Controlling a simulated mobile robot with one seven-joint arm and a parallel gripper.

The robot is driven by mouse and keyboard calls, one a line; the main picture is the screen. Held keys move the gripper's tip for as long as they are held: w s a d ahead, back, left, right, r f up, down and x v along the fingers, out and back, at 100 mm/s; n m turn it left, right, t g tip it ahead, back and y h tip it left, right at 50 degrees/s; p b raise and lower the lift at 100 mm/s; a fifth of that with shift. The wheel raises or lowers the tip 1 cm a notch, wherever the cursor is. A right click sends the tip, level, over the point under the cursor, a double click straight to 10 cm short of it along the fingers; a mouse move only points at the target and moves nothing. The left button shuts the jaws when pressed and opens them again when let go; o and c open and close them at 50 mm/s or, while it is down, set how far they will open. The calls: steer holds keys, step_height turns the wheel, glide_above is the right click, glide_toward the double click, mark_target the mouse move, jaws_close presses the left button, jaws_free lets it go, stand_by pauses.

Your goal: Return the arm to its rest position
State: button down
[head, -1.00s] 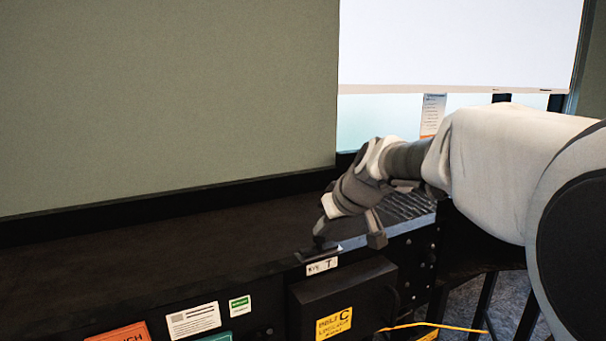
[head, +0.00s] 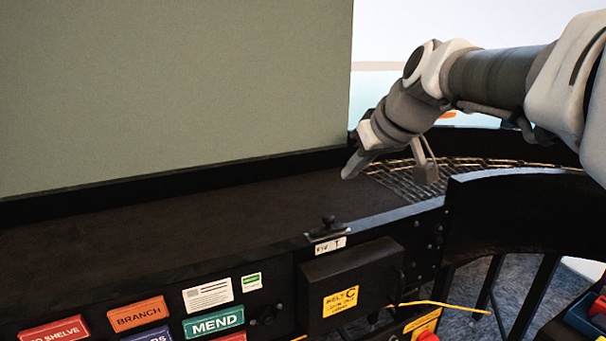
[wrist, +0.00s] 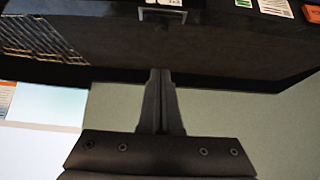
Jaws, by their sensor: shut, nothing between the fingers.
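My gripper (head: 357,148) is raised above the far part of the dark belt (head: 230,210), left of the roller section, with clear space between it and the belt. In the wrist view my gripper (wrist: 160,73) shows its two fingers together with nothing between them. My arm comes in from the upper right of the head view. A small black knob (head: 327,226) stands on the belt's near edge above a white label, apart from my gripper. In the wrist view the knob's dark bracket (wrist: 162,18) is beyond the fingertips.
A curved roller section (head: 410,180) continues right behind a black side wall (head: 500,215). A black box (head: 350,285) with a yellow label hangs on the near side. Colored signs, including a teal MEND sign (head: 213,321), line the front. A green-grey panel (head: 170,90) stands behind.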

steer(key=s+d+f+m+h, duration=0.1)
steer(key=s+f, duration=0.3)
steer(key=s, duration=0.3)
steer(key=s+d+f+m+g+h, duration=0.1)
steer(key=s+f+m, duration=0.1)
steer(key=s+f, duration=0.3)
steer(key=s+d+f+m+g+h, duration=0.1)
steer(key=s+f, duration=0.4)
steer(key=s, duration=0.6)
steer(key=shift+s+f, duration=0.15)
steer(key=shift+s, duration=0.1)
steer(key=shift+a, duration=0.1)
